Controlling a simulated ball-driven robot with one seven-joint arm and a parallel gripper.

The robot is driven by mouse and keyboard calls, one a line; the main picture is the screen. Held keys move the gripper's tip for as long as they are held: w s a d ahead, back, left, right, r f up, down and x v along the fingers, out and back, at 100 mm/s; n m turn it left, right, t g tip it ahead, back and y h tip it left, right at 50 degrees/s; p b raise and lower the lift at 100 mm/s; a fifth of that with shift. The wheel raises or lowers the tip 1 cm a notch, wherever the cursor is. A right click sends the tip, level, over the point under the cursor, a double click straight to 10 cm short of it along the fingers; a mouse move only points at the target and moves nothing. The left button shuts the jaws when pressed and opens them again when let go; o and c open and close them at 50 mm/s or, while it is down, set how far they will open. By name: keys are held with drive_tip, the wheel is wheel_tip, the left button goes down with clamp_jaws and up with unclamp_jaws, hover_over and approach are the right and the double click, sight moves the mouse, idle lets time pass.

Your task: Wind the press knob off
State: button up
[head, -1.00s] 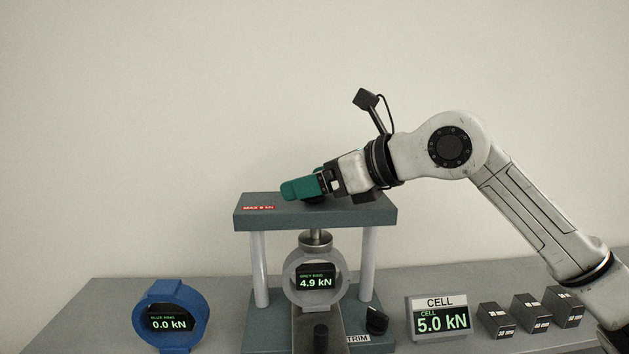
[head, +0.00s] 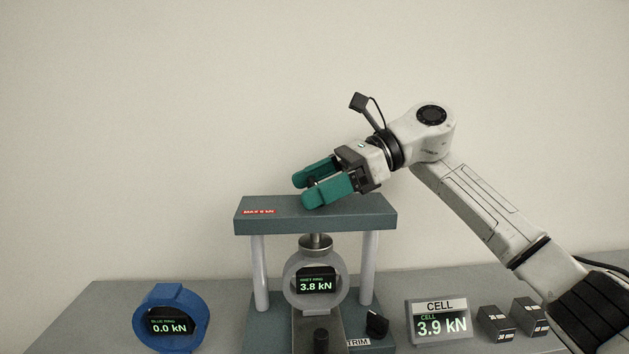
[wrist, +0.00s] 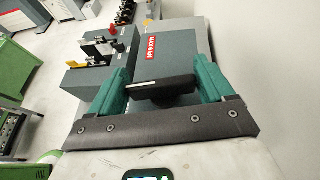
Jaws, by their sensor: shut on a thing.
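My gripper (head: 309,188) has green fingers and sits over the top plate of the press (head: 360,212). In the wrist view the black press knob (wrist: 161,88) lies between the two fingers, and my gripper is shut on it. In the head view the fingers hide most of the knob. Under the top plate, the grey ring (head: 340,280) stands in the press frame, and its display reads 3.8 kN. The cell display (head: 440,322) to the right of the press reads 3.9 kN.
The blue ring (head: 142,318), reading 0.0 kN, stands on the bench left of the press. Dark blocks (head: 496,324) sit right of the cell display. A black trim knob (head: 377,322) is at the press base.

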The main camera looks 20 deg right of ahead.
drive_tip(key=shift+r+n+g, duration=0.1)
drive_tip(key=shift+n+g, duration=0.7)
drive_tip(key=shift+g, duration=0.1)
drive_tip(key=shift+g+p, duration=0.3)
drive_tip(key=o, duration=0.9)
drive_tip(key=v, duration=1)
drive_tip(key=shift+d+b, duration=0.25)
drive_tip(key=shift+b, duration=0.15)
drive_tip(key=shift+d, duration=0.2)
drive_tip(key=shift+s, duration=0.15)
